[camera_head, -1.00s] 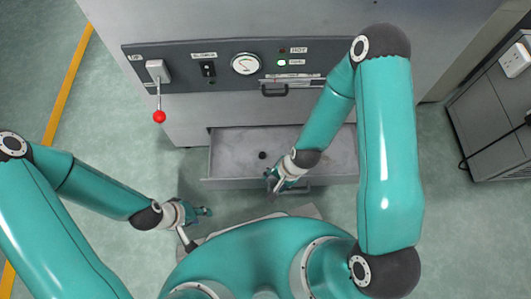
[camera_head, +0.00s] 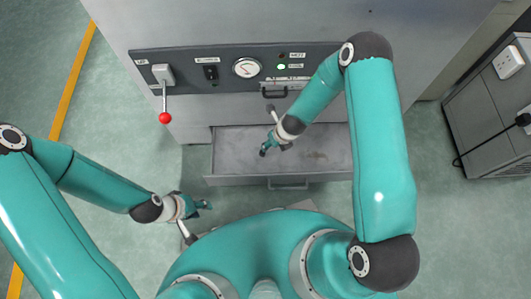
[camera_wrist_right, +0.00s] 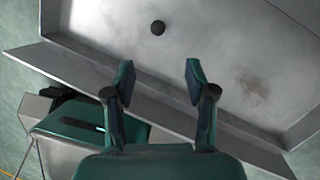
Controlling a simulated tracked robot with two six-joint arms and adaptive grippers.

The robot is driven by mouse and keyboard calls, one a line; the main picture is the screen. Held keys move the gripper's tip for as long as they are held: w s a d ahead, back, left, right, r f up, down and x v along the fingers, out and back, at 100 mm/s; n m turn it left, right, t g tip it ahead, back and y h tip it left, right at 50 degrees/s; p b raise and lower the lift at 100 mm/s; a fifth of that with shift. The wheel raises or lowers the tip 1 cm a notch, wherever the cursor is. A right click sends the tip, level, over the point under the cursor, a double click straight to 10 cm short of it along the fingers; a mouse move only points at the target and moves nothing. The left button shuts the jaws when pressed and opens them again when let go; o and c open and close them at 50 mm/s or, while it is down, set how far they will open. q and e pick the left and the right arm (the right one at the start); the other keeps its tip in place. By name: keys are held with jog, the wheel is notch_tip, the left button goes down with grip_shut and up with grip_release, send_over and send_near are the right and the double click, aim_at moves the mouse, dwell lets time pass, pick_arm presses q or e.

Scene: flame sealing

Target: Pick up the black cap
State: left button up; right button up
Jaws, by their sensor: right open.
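The black cap (camera_wrist_right: 157,27) is a small dark round piece lying on the floor of the open grey drawer, near the top middle of the right wrist view. In the head view I cannot make it out apart from my right gripper. My right gripper (camera_wrist_right: 159,78) is open and empty, with its two fingers apart and the cap beyond their tips, apart from them. In the head view the right gripper (camera_head: 266,149) is over the drawer. My left gripper (camera_head: 203,205) is left of the drawer's front, away from the cap; its finger opening is unclear.
The drawer (camera_head: 225,150) is pulled out below a dark control panel (camera_head: 226,69) with a gauge and a red-knobbed lever (camera_head: 165,117). Its front wall and handle (camera_head: 288,185) face me. A brownish stain marks the drawer floor. A grey cabinet (camera_head: 495,120) stands at right.

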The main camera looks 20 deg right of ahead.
jog(key=b+x, duration=0.1)
jog(key=x, duration=0.6)
jog(key=shift+b, duration=0.3)
jog(key=shift+a+b+x, duration=0.1)
jog(key=shift+b+x, duration=0.5)
jog(key=shift+x, duration=0.75)
jog(key=shift+a+b+x, duration=0.15)
jog(key=shift+b+x, duration=0.4)
jog(key=shift+x, duration=0.8)
jog(key=shift+w+r, duration=0.1)
jog(key=shift+w, duration=0.05)
jog(key=c, duration=0.9)
